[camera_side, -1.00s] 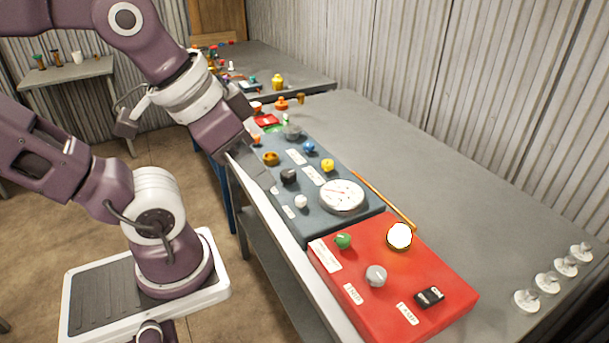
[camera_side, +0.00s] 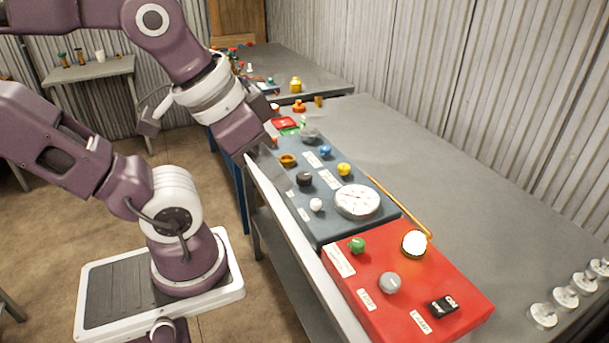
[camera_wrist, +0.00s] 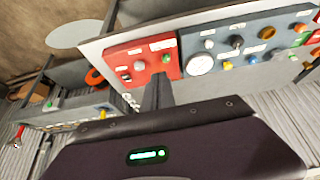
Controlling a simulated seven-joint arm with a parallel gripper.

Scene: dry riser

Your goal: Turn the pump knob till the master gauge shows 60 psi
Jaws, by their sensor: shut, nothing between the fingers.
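The red panel (camera_side: 455,280) lies near the front of the bench. The labels are too small to read, so I cannot tell which knob is the pump's. A round white gauge (camera_side: 357,201) sits on the blue-grey panel beside it; its reading is unclear. My gripper (camera_wrist: 157,88) is shut and empty, apart from the knobs. In the side view its fingers are mostly hidden near the blue-grey panel's far left edge.
The blue-grey panel also carries black (camera_side: 304,179), white (camera_side: 316,205), yellow (camera_side: 344,169) and blue (camera_side: 325,151) knobs. An orange rod (camera_side: 400,207) lies behind the panels. Several clear pieces (camera_side: 543,316) stand at the right.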

